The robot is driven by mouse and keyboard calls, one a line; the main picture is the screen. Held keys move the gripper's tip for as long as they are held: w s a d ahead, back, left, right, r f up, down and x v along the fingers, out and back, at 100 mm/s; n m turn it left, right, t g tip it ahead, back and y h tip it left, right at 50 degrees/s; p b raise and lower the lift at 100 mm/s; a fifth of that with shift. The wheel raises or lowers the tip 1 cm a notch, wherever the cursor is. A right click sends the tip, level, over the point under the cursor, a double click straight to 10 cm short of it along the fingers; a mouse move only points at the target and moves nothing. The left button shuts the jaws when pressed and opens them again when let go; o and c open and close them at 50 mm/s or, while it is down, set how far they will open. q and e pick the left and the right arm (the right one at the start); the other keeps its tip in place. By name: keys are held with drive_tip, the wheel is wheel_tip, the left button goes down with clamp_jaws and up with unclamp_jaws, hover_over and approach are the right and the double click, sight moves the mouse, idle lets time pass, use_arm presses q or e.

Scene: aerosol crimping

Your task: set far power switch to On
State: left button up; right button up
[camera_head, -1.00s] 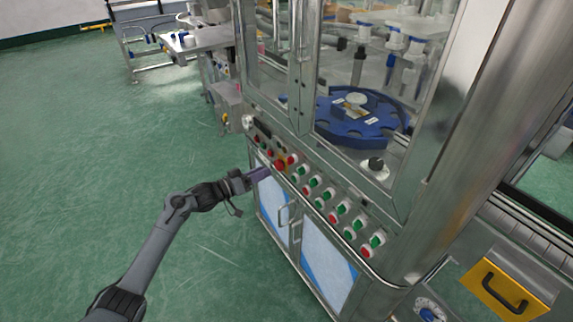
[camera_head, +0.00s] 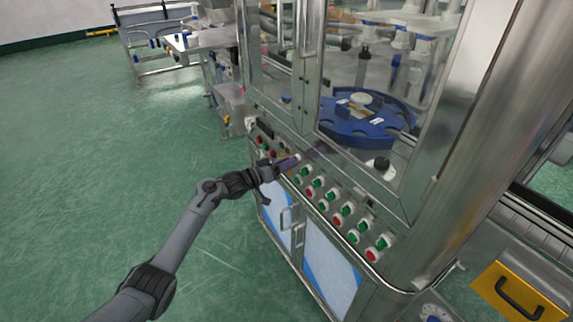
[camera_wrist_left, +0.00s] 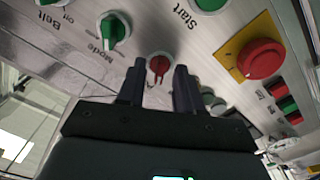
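In the left wrist view a red rotary knob (camera_wrist_left: 158,66) on the metal control panel (camera_wrist_left: 175,25) shows just beyond and between the fingertips of my left gripper (camera_wrist_left: 156,72). Its label cannot be read, so I cannot tell for sure whether it is the power switch. My left gripper is open and appears empty; contact with the knob cannot be made out. In the head view my left gripper (camera_head: 296,158) reaches the far part of the panel and covers some controls there. My right gripper is in neither view.
Near the knob are a green knob (camera_wrist_left: 113,30) marked Mode, another green knob (camera_wrist_left: 50,2) and a red mushroom button (camera_wrist_left: 261,58) on a yellow plate. Red and green buttons (camera_head: 342,220) line the nearer panel. Open green floor (camera_head: 110,150) lies left.

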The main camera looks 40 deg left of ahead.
use_arm(q)
drive_tip(key=shift+c, duration=0.3)
clamp_jaws()
drive_tip(key=m+p, duration=0.1)
drive_tip(key=m, duration=1)
drive_tip(key=shift+m, duration=0.4)
idle(0.3)
